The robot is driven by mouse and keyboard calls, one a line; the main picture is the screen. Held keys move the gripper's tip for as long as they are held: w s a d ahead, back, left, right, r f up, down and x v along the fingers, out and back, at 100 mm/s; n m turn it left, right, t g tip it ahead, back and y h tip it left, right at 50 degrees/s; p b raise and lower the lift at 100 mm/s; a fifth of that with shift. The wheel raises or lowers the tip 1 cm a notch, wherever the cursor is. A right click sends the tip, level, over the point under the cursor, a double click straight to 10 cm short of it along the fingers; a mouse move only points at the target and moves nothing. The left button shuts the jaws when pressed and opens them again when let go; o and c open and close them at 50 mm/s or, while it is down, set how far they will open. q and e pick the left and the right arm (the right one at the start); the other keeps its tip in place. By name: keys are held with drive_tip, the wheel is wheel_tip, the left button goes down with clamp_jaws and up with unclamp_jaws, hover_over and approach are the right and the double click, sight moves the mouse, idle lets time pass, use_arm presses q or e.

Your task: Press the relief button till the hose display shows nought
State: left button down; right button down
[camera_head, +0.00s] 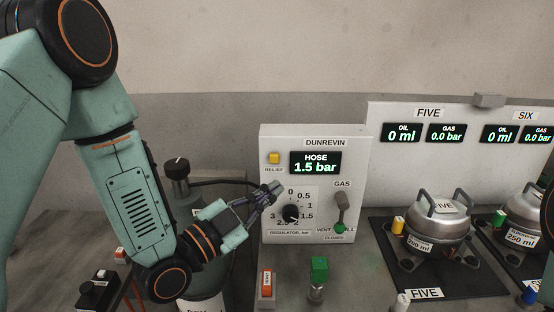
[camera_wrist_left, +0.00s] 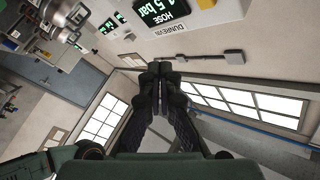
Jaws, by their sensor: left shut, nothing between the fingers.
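The yellow relief button (camera_head: 274,157) sits at the upper left of the white Dunrevin panel (camera_head: 350,150), above the word RELIEF. The hose display (camera_head: 315,163) beside it reads 1.5 bar; part of it also shows in the left wrist view (camera_wrist_left: 162,12). My left gripper (camera_head: 276,189) is shut and empty. In the head view its fingertips appear below the relief button and just above the regulator knob (camera_head: 291,213). I cannot tell whether they touch the panel. In the left wrist view the shut fingers (camera_wrist_left: 157,70) show in the middle. My right gripper is not in view.
A gas lever (camera_head: 341,208) is on the panel's right side. A green-topped fitting (camera_head: 319,272) and an orange-red switch (camera_head: 266,284) stand in front. Compressor FIVE (camera_head: 440,225) sits on a black mat at right. A gas cylinder with a black knob (camera_head: 177,168) stands behind my left arm.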

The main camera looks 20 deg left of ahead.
sight(274, 158)
use_arm(q)
drive_tip(key=w+a, duration=0.2)
drive_tip(key=w, duration=0.6)
drive_tip(key=shift+w+a, duration=0.25)
idle(0.4)
drive_tip(key=shift+d, duration=0.1)
idle(0.4)
drive_tip(key=shift+w+b, duration=0.15)
drive_tip(key=shift+b, duration=0.15)
idle(0.4)
drive_tip(key=shift+w+a, duration=0.2)
drive_tip(key=shift+w, duration=0.05)
